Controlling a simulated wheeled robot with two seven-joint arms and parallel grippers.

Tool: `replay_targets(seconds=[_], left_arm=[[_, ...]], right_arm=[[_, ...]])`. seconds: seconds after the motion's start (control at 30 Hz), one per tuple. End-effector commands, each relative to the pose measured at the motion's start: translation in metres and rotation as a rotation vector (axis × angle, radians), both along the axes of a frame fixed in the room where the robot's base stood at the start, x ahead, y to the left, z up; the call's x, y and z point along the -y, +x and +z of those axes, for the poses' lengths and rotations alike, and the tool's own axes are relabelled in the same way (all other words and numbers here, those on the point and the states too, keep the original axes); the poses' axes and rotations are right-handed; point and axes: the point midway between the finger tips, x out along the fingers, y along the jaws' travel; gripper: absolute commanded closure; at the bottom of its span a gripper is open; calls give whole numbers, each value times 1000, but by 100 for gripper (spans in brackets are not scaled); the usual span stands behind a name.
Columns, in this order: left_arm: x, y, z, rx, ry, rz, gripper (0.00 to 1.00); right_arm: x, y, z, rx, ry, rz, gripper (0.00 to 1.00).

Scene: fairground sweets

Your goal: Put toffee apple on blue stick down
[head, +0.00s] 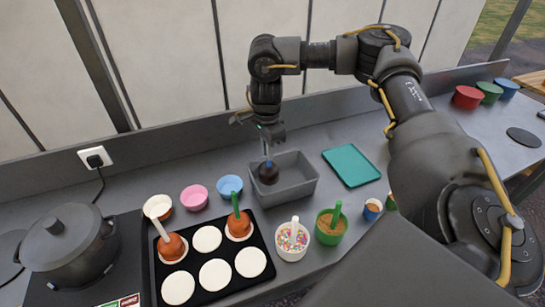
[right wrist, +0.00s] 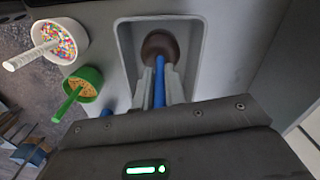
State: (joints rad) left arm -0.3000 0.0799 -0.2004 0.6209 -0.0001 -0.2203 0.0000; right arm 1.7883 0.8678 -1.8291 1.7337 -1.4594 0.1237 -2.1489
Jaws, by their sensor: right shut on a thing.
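The toffee apple on the blue stick has a dark brown coating (head: 268,174). It hangs stick-up below my right gripper (head: 268,150), inside the outline of a grey open tub (head: 304,192). In the right wrist view the fingers are shut on the blue stick (right wrist: 159,84), with the brown apple (right wrist: 160,46) beyond their tips. The tub's rim (right wrist: 126,62) surrounds it there. I cannot tell whether the apple touches the tub's floor. A black tray (head: 226,290) holds white paper rounds and two reddish-brown apples, one on a white stick (head: 173,247), one on a green stick (head: 238,226). My left gripper is not in view.
A sprinkles cup (head: 292,252) and a green crumb cup (head: 329,238) stand right of the black tray. Pink (head: 194,197) and blue (head: 229,187) bowls stand behind it. A teal tray (head: 352,167) lies empty right of the tub. A pot (head: 68,250) sits left.

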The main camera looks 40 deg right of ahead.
Motion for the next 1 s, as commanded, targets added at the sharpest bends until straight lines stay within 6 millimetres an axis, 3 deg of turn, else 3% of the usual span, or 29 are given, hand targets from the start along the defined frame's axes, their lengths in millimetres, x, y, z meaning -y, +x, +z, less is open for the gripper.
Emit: replay_targets(seconds=[0.1,0.33,0.6,1.0], left_arm=[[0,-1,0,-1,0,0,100],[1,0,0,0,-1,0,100],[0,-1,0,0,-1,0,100],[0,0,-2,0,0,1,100]], right_arm=[[0,0,-14,-1,1,-2,100],[0,-1,-22,-1,0,-2,100],[1,-1,-56,-1,0,-3,100],[0,0,-61,1,0,-2,100]])
